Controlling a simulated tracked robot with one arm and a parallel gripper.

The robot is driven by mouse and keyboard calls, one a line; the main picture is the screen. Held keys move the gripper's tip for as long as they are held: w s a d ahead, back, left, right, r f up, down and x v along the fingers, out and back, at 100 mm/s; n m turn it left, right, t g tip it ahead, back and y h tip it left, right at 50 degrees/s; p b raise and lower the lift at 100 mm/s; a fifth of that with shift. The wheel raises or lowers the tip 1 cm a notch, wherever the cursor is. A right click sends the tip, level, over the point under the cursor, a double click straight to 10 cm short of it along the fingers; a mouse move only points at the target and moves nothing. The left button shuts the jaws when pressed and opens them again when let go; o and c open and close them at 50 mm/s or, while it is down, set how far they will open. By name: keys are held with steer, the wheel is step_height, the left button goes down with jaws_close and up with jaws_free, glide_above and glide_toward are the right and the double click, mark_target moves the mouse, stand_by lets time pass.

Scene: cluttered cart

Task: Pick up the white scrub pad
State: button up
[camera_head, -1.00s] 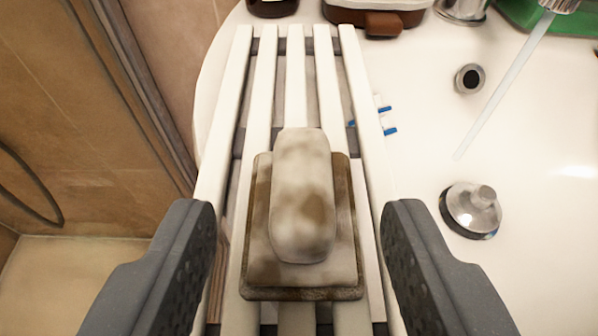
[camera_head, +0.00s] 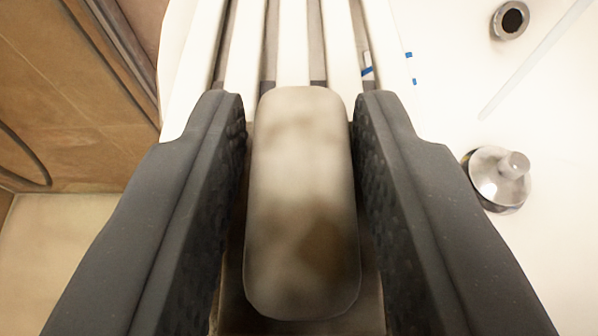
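The scrub pad (camera_head: 302,195) is a rounded off-white block with brown stains, in the middle of the camera view. It lies lengthwise on a brownish stained dish (camera_head: 255,328), which is mostly hidden below it and the fingers. My gripper (camera_head: 300,110) straddles the pad, with one dark grey finger along its left side and one along its right. The fingers are close to the pad, and narrow gaps show on both sides. Contact lower down cannot be told.
A white slatted rack (camera_head: 290,40) runs under the dish and away from me. To the right are a white basin surface (camera_head: 440,110), a metal drain plug (camera_head: 497,178) and a round drain fitting (camera_head: 510,20). Small blue-and-white items (camera_head: 366,65) lie by the rack.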

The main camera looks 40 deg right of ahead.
mark_target(291, 169)
jaws_close()
steer(key=shift+r, duration=0.15)
steer(key=shift+a+r+p, duration=0.1)
steer(key=shift+r+p, duration=0.3)
steer(key=shift+r, duration=1.35)
steer(key=s+d+r+b, duration=0.1)
steer(key=s+d, duration=0.1)
steer(key=s, duration=1.3)
steer(key=shift+s+d+r+b, duration=0.15)
steer(key=shift+s+b, duration=0.25)
